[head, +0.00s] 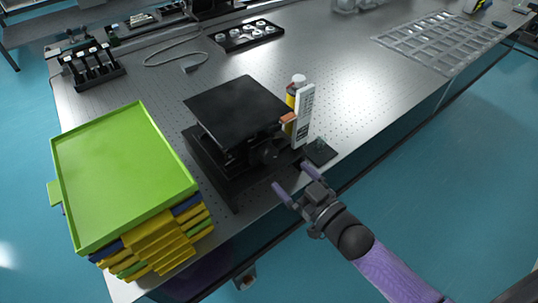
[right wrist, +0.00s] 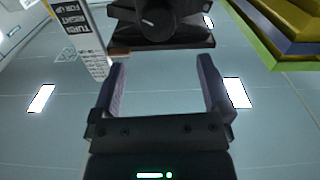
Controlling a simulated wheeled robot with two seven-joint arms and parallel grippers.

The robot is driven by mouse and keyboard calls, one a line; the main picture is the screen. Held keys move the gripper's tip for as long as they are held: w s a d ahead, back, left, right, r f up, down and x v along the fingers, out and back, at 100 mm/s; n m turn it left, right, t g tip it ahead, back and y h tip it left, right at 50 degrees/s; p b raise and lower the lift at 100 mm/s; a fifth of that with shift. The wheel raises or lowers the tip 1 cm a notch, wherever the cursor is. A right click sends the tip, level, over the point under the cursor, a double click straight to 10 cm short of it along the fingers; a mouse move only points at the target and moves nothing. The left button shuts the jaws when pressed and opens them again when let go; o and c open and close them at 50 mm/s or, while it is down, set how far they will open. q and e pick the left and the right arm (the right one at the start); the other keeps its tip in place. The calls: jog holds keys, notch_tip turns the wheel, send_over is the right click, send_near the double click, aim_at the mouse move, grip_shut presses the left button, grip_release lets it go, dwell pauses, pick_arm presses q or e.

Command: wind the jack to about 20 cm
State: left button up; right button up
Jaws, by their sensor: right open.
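The black lab jack has a flat square top plate (head: 238,108) raised above its black base (head: 222,180) on the perforated table. Its round dark knob (head: 268,153) is on the side towards my right arm, and also shows at the top of the right wrist view (right wrist: 152,22). A white upright plate (head: 304,115) with markings stands beside the jack; in the wrist view this plate (right wrist: 75,30) carries words like "TURN RIGHT FOR UP". My right gripper (head: 293,178) is open and empty, its fingers pointing towards the knob but apart from it. My left gripper is out of view.
A stack of trays, green on top (head: 120,175), stands left of the jack. A compartmented tray (head: 438,42) lies far right.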

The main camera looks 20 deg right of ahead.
aim_at(271, 157)
jog(key=x, duration=0.2)
jog(key=b+x, duration=0.1)
jog(key=x, duration=0.4)
jog(key=shift+w+f+b, duration=0.2)
jog(key=shift+f+b, duration=0.1)
jog(key=shift+w+a+r, duration=0.1)
jog(key=shift+w+a, duration=0.05)
jog(key=shift+w, duration=0.4)
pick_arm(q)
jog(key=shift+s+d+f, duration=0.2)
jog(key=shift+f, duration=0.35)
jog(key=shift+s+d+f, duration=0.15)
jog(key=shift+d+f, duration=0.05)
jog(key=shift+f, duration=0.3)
pick_arm(e)
jog(key=shift+c, duration=0.2)
jog(key=c, duration=1.2)
jog(key=shift+c, duration=0.2)
jog(key=n, duration=0.3)
jog(key=shift+p, duration=0.3)
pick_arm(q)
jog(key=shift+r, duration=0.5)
pick_arm(e)
jog(key=shift+n, duration=2)
